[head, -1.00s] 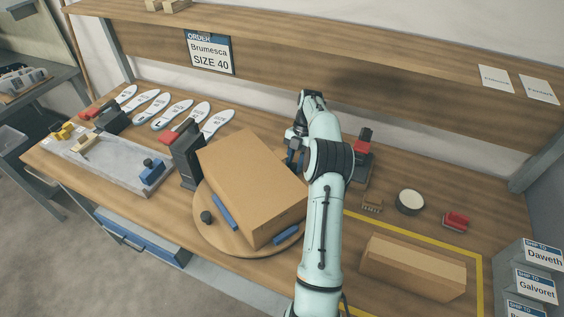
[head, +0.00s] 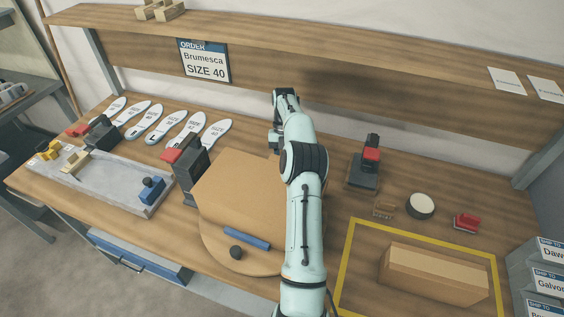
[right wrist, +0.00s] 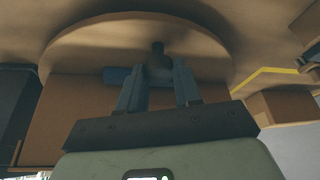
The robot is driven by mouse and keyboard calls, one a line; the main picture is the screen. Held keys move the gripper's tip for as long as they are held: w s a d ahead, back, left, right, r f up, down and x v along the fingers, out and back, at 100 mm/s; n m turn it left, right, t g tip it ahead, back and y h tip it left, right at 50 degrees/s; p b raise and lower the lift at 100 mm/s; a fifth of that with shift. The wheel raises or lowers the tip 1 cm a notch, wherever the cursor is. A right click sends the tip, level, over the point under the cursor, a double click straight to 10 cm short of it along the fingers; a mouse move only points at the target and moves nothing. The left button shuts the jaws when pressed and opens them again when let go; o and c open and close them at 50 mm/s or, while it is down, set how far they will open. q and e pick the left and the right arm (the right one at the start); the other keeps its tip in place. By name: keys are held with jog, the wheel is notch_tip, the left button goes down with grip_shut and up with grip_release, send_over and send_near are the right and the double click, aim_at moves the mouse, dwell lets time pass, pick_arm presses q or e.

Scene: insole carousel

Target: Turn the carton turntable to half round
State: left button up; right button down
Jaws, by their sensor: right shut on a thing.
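The round wooden turntable (head: 218,250) stands at the front middle of the bench with a large brown carton (head: 243,190) on it. A blue bar (head: 246,238) lies along the carton's front side. A dark knob (head: 235,252) sits near the turntable's front rim. My right arm crosses over the turntable's right side and hides part of it. In the right wrist view, my right gripper (right wrist: 159,78) is shut on another dark knob (right wrist: 157,48) at the turntable's rim, with a blue bar (right wrist: 118,76) behind it. In the head view these jaws are hidden. My left gripper is not in view.
A dark stand with a red top (head: 186,170) is close to the carton's left. Another red-topped device (head: 364,165) stands at the back right. A smaller carton (head: 433,273) lies inside the yellow outline (head: 345,250). Several insoles (head: 186,130) lie at the back left.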

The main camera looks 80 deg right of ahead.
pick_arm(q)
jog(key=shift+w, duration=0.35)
pick_arm(e)
jog(key=shift+w+d+r+n, duration=0.1)
jog(key=shift+w+d+n, duration=0.05)
jog(key=shift+w+n, duration=0.3)
jog(key=shift+w, duration=0.1)
jog(key=c, duration=0.8)
grip_release()
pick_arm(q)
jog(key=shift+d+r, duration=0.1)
pick_arm(e)
jog(key=shift+w, duration=0.1)
